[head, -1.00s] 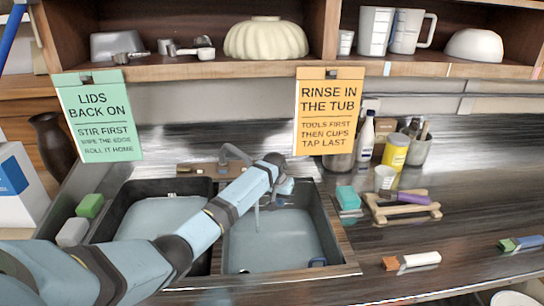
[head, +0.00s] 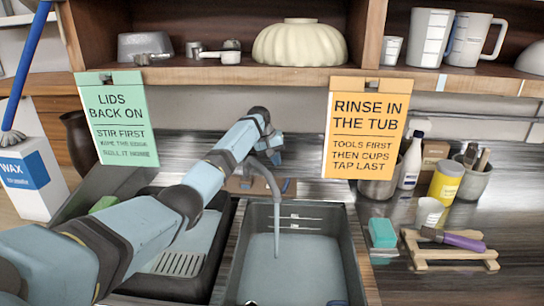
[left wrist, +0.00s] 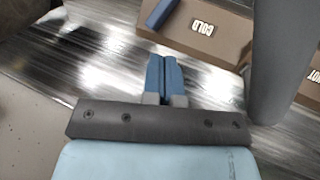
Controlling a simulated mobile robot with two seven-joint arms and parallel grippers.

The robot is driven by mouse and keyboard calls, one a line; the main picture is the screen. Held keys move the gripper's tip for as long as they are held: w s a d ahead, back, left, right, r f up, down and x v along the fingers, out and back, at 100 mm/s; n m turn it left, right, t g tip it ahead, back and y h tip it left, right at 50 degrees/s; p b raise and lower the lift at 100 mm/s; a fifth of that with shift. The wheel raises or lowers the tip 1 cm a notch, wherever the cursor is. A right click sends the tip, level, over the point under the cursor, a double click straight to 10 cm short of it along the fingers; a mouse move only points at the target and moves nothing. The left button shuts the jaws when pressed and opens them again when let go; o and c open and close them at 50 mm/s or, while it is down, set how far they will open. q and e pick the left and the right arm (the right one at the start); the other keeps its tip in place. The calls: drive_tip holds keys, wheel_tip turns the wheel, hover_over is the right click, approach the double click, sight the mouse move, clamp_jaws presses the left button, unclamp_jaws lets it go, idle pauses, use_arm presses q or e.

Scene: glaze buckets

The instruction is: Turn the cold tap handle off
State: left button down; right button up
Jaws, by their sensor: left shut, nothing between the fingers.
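The tap's grey spout (head: 268,182) curves over the right basin, and a thin stream of water (head: 277,220) runs from it. Its wooden base (head: 238,186) stands behind the basins. In the left wrist view the base (left wrist: 187,42) carries a COLD label (left wrist: 203,28) and the blue cold handle (left wrist: 162,13), partly cut off by the top edge. My left gripper (head: 275,158) is behind the spout. In the left wrist view its blue fingers (left wrist: 165,62) are shut and empty, a little short of the cold handle. The grey spout (left wrist: 283,60) also shows there. My right gripper is not in view.
The right basin (head: 295,265) holds water. A green sign (head: 117,120) and an orange sign (head: 367,127) hang from the shelf above. A teal sponge (head: 382,233), a wooden rack (head: 450,258) and a yellow can (head: 445,182) stand to the right.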

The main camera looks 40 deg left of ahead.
sight(286, 186)
use_arm(q)
drive_tip(key=x, duration=0.4)
drive_tip(key=shift+a+f, duration=0.1)
drive_tip(key=shift+f, duration=0.3)
drive_tip(key=shift+w+d+f, duration=0.25)
drive_tip(key=shift+f, duration=0.4)
